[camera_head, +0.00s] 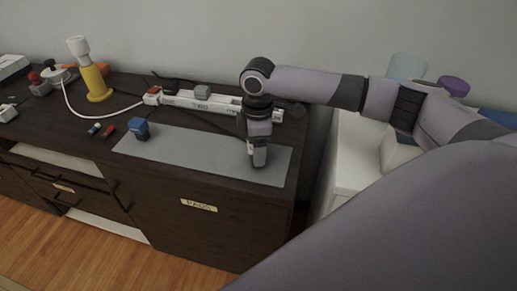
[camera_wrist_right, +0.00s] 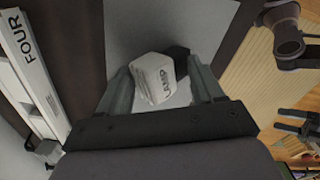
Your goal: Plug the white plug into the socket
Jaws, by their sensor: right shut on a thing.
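My right gripper (camera_head: 259,160) points down low over the grey mat (camera_head: 200,152) near its right end. In the right wrist view its fingers (camera_wrist_right: 160,88) are shut on the white plug (camera_wrist_right: 155,80), which has dark lettering on its face. A black part shows beside the plug, at its far side. In the head view the gripper mostly hides the plug.
A grey plug (camera_head: 202,92) sits on the strip. A blue plug-like piece (camera_head: 139,128) stands on the mat's left end. A yellow lamp-like object (camera_head: 95,82) with a white cable stands at the back left. Small red and blue pieces (camera_head: 108,131) lie left of the mat.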

